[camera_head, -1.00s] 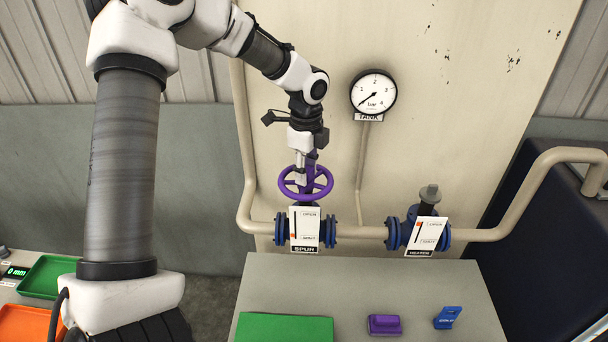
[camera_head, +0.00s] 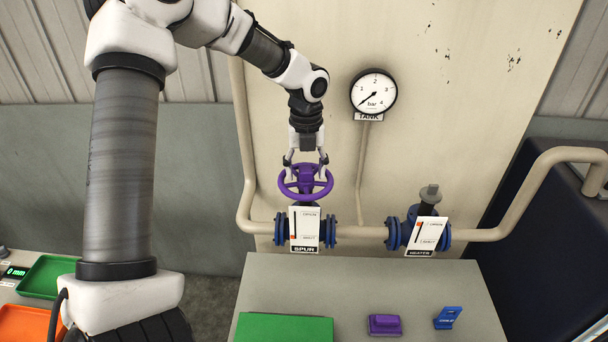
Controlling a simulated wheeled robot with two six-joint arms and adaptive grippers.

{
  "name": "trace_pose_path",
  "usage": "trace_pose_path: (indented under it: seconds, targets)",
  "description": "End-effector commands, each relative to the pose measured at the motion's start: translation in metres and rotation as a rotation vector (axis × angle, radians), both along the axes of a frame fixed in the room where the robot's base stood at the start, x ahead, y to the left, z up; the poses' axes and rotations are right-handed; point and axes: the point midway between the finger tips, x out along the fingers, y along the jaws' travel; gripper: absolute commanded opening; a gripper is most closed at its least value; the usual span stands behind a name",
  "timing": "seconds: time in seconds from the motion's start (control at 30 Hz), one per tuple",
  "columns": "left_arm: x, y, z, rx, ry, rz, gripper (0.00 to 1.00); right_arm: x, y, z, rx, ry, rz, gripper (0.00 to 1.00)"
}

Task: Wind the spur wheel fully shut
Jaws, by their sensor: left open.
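The purple spur wheel (camera_head: 306,194) sits on top of the blue-flanged spur valve (camera_head: 329,230), in the middle of the view. A white plate (camera_head: 304,228) marked SPUR hangs on the valve's front, with open and shut marks and a small red-orange pointer near the shut end. My left gripper (camera_head: 306,172) points down right over the wheel, its two fingers spread apart at the wheel's far part. I cannot tell whether the fingers touch the wheel. My right gripper is out of view.
A tank gauge (camera_head: 374,92) reads near its low end. The heater valve (camera_head: 418,230) stands to the right. A grey bench (camera_head: 370,283) in front carries a green mat (camera_head: 284,327), a purple block (camera_head: 384,325) and a blue piece (camera_head: 448,317). Pipes flank the valves.

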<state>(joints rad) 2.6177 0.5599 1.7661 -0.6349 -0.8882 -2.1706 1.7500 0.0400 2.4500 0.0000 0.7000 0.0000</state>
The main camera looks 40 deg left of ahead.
Motion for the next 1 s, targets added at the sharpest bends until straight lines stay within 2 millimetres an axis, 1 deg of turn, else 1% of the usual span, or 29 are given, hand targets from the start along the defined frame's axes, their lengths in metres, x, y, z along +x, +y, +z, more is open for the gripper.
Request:
trace_pose_path:
  seconds: [0.1,0.53,0.63,1.0]
  targets:
    - [0.001,0.000,0.018,0.002,-0.004,0.000,0.62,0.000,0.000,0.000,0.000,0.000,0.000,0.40]
    - [0.001,0.000,0.079,0.002,-0.004,0.001,0.62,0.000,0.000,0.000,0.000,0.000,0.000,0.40]
    - [0.001,0.000,0.085,0.000,-0.004,0.001,0.62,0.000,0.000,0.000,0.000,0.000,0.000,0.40]
    - [0.001,0.000,0.085,0.000,-0.003,0.001,0.62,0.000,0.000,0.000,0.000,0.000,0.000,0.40]
